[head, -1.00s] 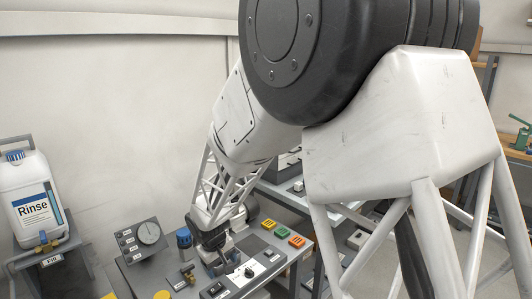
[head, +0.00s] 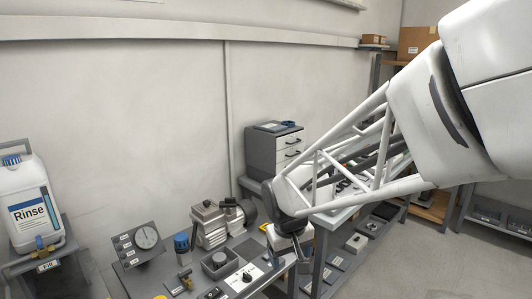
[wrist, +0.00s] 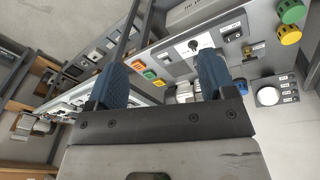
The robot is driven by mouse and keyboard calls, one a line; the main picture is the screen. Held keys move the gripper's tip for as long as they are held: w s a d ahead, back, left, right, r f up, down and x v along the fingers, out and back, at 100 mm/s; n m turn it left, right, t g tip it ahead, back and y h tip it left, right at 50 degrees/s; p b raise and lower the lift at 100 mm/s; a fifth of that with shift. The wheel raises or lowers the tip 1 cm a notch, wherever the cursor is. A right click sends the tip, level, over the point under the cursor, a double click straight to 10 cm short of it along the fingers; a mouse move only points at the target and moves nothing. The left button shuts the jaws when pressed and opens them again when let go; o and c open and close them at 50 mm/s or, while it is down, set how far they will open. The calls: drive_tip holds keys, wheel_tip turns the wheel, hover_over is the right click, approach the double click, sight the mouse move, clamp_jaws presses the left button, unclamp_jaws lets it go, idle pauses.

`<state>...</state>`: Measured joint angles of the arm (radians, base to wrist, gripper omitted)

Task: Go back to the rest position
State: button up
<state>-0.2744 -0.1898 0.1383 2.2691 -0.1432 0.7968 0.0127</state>
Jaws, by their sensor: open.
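My gripper (head: 303,258) hangs at the end of my arm near the right end of the grey workbench, partly hidden in the head view. In the wrist view my gripper (wrist: 163,76) shows two blue fingers spread wide apart with nothing held between them. Beyond the fingers is the bench panel with a black dial (wrist: 193,46) and orange, green and yellow blocks. The compressor (head: 208,224), a grey metal unit with a dark rounded motor, stands on the bench to the left of my gripper.
A white Rinse canister (head: 30,205) is at the far left. A drawer cabinet (head: 273,150) stands at the back wall. Shelving is on the right.

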drive_tip(key=s+d+r+m, duration=0.2)
drive_tip(key=s+d, duration=0.4)
drive_tip(key=s, duration=0.4)
drive_tip(key=s+d+r+m, duration=0.2)
drive_tip(key=s+d, duration=0.4)
drive_tip(key=s, duration=0.5)
drive_tip(key=shift+d+r+t+y, duration=0.35)
drive_tip(key=shift+r+t+y, duration=0.05)
drive_tip(key=shift+r, duration=0.35)
